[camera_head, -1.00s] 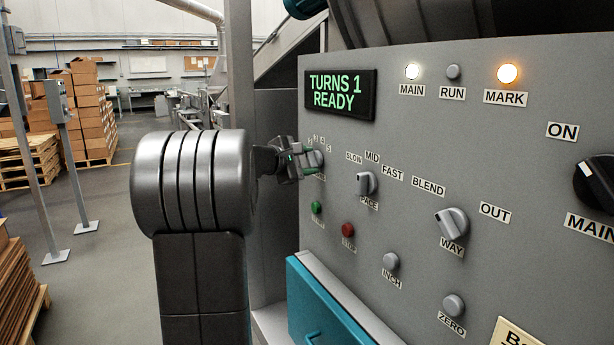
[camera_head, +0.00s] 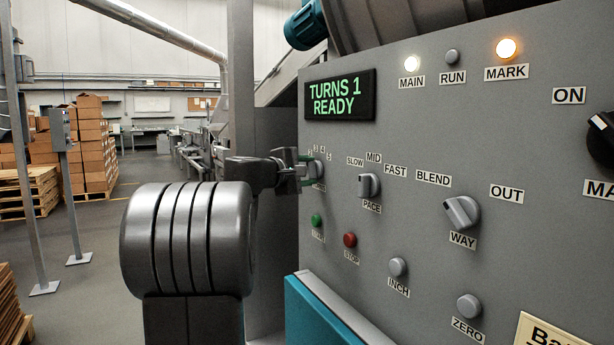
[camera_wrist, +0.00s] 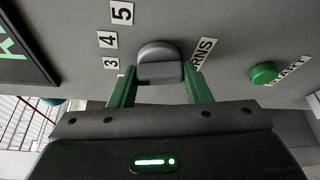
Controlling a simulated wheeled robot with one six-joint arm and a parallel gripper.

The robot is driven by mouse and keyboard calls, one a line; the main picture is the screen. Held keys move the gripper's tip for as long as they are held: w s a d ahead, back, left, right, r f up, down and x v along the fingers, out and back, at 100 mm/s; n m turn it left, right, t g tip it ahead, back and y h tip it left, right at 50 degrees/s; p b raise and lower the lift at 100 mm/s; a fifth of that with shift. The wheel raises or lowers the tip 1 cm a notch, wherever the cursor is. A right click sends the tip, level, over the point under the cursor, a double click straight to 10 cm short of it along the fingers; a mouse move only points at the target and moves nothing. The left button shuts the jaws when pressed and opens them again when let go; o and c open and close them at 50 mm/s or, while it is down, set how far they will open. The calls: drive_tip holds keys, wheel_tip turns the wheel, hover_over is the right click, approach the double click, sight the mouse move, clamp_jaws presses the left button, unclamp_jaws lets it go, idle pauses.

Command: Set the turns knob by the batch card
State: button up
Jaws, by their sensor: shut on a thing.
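The turns knob (camera_wrist: 160,64) is a grey knob on the panel, seen in the wrist view with the labels 3, 4 and 5 to its left and a partly hidden TURNS label (camera_wrist: 202,54) to its right. My gripper (camera_wrist: 160,88) has its green fingers on both sides of the knob and is shut on it. In the head view my gripper (camera_head: 302,172) is at the knob, which it partly covers. The display (camera_head: 339,94) reads TURNS 1 READY. The batch card (camera_head: 553,333) shows only its top corner at the bottom right; its text is cut off.
Near the turns knob are the green start button (camera_head: 316,220), the red stop button (camera_head: 350,240) and the pace knob (camera_head: 369,186). The way knob (camera_head: 461,212), inch button (camera_head: 398,267) and zero button (camera_head: 469,306) are farther right. The main lamp (camera_head: 411,63) and mark lamp (camera_head: 506,48) are lit.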

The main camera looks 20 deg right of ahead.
drive_tip(key=o, duration=1)
drive_tip(key=v, duration=1.4)
drive_tip(key=shift+p, duration=0.35)
drive_tip(key=shift+d, duration=0.1)
drive_tip(key=x, duration=1.3)
drive_tip(key=shift+w+d, duration=0.25)
drive_tip(key=shift+d, duration=0.1)
drive_tip(key=shift+b, duration=0.3)
